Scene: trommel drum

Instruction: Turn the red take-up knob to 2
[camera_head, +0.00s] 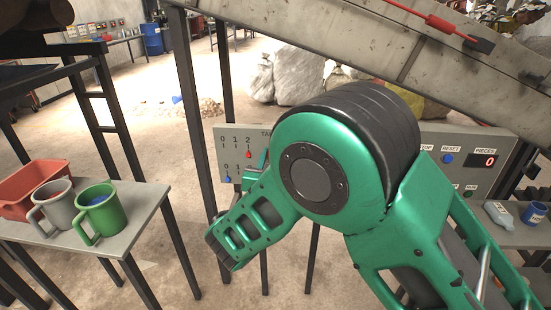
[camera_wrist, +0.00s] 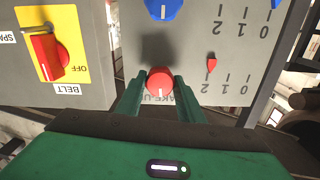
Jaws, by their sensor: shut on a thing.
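The red take-up knob (camera_wrist: 160,80) sits on the grey panel, upside down in the wrist view, with its white line pointing down the picture. My gripper (camera_wrist: 161,88) has a finger on either side of it and is shut on it. A red pointer (camera_wrist: 211,63) stands at the 2 of its 0-1-2 scale. In the head view the red pointer (camera_head: 249,155) is also under the 2. There my arm hides the knob and the fingertips.
A blue knob (camera_wrist: 163,8) and a blue pointer (camera_head: 228,180) near 0 belong to the second scale. A yellow plate with a red BELT switch (camera_wrist: 46,58) is beside the knob. Mugs (camera_head: 101,212) stand on the left table. The conveyor frame (camera_head: 330,30) runs above the panel.

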